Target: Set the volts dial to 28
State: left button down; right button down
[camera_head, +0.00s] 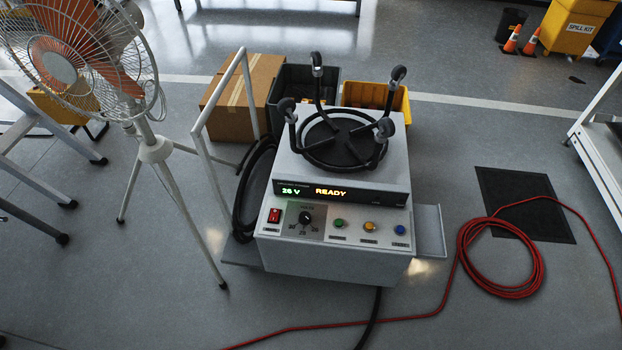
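The volts dial (306,218) is a small black knob on a dark square patch of the grey power unit's front panel (330,262). The unit's display (340,192) reads "26 V" in green and "READY" in yellow. A red switch (274,216) is left of the dial. Green (339,224), yellow (369,227) and blue (399,230) buttons are to its right. Neither of my grippers is in view.
A fan on a tripod (148,140) stands left of the unit, beside its white handle frame (200,150). A cardboard box (235,110) and bins stand behind.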

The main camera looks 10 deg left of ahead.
aim_at(305, 216)
jog(key=i+l, duration=0.3)
jog(key=u, duration=0.4)
jog(key=i+l+u, duration=0.1)
jog(key=u, duration=0.7)
jog(key=l+u, duration=0.15)
jog(key=u, duration=0.25)
jog(key=i, duration=0.05)
